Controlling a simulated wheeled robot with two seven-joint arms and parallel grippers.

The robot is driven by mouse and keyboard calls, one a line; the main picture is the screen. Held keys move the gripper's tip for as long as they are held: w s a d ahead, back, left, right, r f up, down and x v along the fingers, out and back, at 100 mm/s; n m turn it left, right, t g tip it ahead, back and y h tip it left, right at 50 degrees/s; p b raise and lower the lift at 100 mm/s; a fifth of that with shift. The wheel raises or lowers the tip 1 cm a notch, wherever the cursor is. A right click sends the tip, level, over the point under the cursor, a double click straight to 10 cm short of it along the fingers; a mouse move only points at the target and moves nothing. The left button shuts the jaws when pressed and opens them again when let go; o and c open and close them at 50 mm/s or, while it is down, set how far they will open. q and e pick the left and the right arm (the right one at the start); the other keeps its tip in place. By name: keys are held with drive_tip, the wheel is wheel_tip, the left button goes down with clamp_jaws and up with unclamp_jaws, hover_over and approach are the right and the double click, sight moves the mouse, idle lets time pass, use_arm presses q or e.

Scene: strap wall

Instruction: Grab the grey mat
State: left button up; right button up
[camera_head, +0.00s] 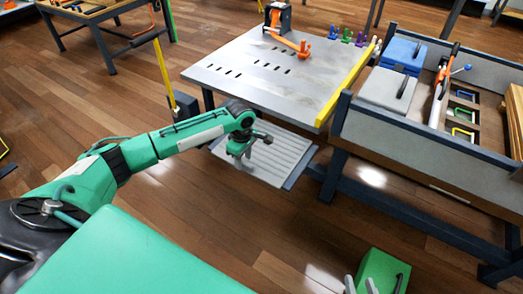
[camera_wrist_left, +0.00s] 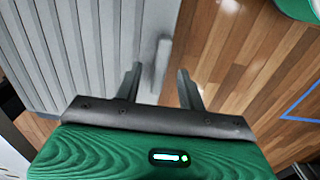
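The grey mat (camera_head: 283,158) is a flat ribbed panel below the front edge of the metal-topped table. Its ribbed face also fills the left of the left wrist view (camera_wrist_left: 85,45). My left gripper (camera_head: 245,158) is over the mat's left part in the head view and hides some of it. In the left wrist view my left gripper (camera_wrist_left: 160,88) is open, with a short light grey bar at the mat's edge showing between its fingers. Whether they touch it I cannot tell. My right gripper (camera_head: 360,284) is at the bottom edge, partly cut off, its fingers apart and empty.
The metal table (camera_head: 240,75) with a yellow edge strip (camera_head: 347,85) stands above and behind the mat. A grey-walled workbench (camera_head: 420,130) with blue and grey boxes is to the right. Wooden floor (camera_head: 220,200) is open in front of the mat.

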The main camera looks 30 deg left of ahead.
use_arm(q)
drive_tip(key=shift+f, duration=0.7)
clamp_jaws()
drive_tip(key=shift+r, duration=0.2)
